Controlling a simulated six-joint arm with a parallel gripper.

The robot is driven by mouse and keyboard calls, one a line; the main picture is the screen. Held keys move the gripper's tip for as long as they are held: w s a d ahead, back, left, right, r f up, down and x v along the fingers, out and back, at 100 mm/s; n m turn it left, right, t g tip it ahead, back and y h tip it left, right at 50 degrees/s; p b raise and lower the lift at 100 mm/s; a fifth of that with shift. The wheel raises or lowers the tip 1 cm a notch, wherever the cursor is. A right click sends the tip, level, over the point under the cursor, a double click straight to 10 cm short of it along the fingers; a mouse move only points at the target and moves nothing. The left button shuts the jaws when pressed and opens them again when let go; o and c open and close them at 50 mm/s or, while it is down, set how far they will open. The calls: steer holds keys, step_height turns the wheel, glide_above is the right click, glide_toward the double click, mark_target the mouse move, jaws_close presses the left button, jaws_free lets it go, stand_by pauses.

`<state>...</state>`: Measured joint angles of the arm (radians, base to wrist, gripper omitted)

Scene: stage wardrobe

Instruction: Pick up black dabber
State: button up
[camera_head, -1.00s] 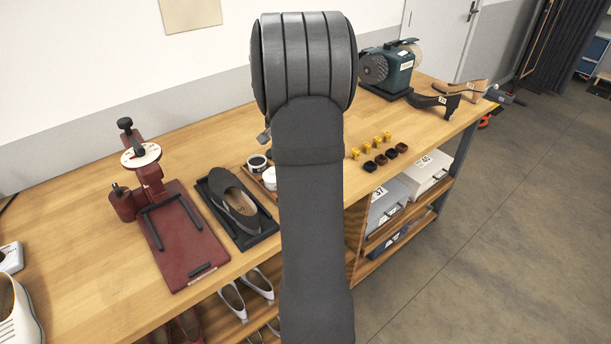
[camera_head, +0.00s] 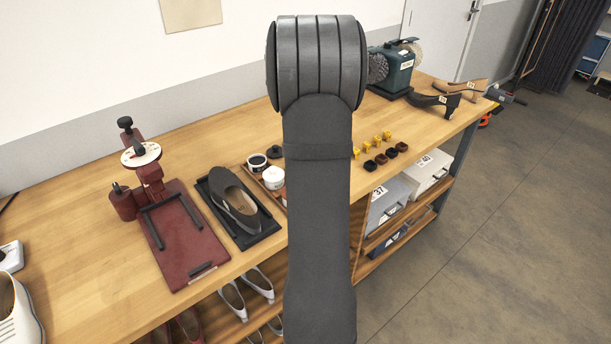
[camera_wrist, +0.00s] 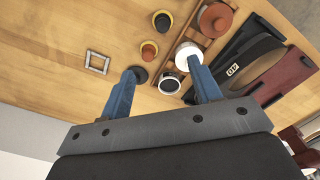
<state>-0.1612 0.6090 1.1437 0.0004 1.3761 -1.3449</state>
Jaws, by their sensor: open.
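A small dark round piece (camera_head: 275,152), which looks like the black dabber, sits on the bench behind the polish jars, just left of my arm in the head view. It also shows in the wrist view as a dark disc (camera_wrist: 141,74), partly hidden by the left finger. My gripper (camera_wrist: 163,67) is open, with its two blue fingers spread and nothing held between them. The disc is beside the left fingertip; I cannot tell whether they touch. A jar with a dark top (camera_wrist: 169,83) shows between the fingers. In the head view my arm hides the gripper.
A wooden tray (camera_wrist: 186,38) holds a white jar (camera_wrist: 188,54) and a reddish-brown jar (camera_wrist: 214,20). Two yellow-rimmed cups, one brown (camera_wrist: 149,50) and one dark (camera_wrist: 162,20), and a square metal frame (camera_wrist: 97,62) stand nearby. A dark shoe (camera_head: 235,203) lies left of the tray.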

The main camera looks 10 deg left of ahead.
steer(key=shift+n, duration=0.4)
step_height(320, 180, down, 12)
steer(key=shift+d+r, duration=0.1)
steer(key=shift+s+d+f, duration=0.15)
steer(key=shift+d+f, duration=0.05)
steer(key=shift+f, duration=1.15)
steer(key=shift+s+d+f, duration=0.15)
steer(key=shift+f, duration=1.15)
steer(key=shift+c, duration=0.5)
steer(key=c, duration=1)
